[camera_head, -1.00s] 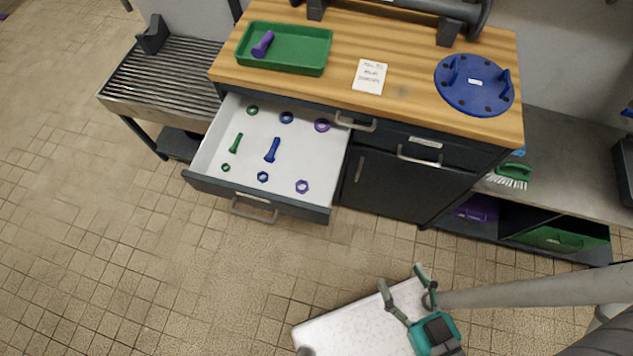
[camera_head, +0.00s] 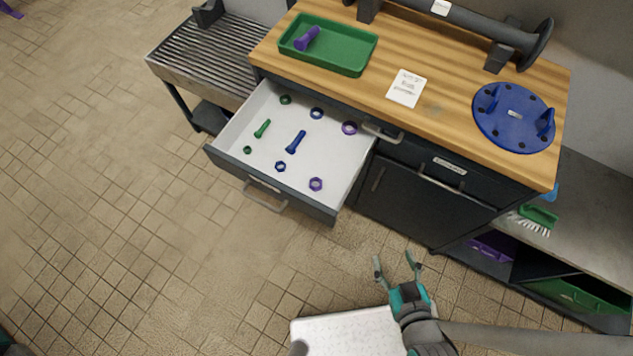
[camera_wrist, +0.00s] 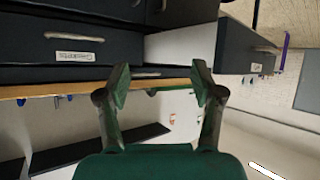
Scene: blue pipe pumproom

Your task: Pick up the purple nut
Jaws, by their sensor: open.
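The open drawer (camera_head: 232,143) holds a purple nut (camera_head: 316,184) at its front right corner, lying flat on the white bottom. A purple ring (camera_head: 349,128) lies behind it, near the drawer's back right. My gripper (camera_head: 395,263) is open and empty, in front of the cabinet and to the right of the drawer, well apart from the nut. In the wrist view my gripper (camera_wrist: 160,84) has its two fingers spread with nothing between them. I cannot make out the nut in the wrist view.
Green and blue bolts, rings and nuts share the drawer. The wooden worktop (camera_head: 440,108) carries a green tray (camera_head: 345,61) with a purple bolt (camera_head: 307,38), a paper note (camera_head: 406,88) and a blue flanged disc (camera_head: 513,118).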

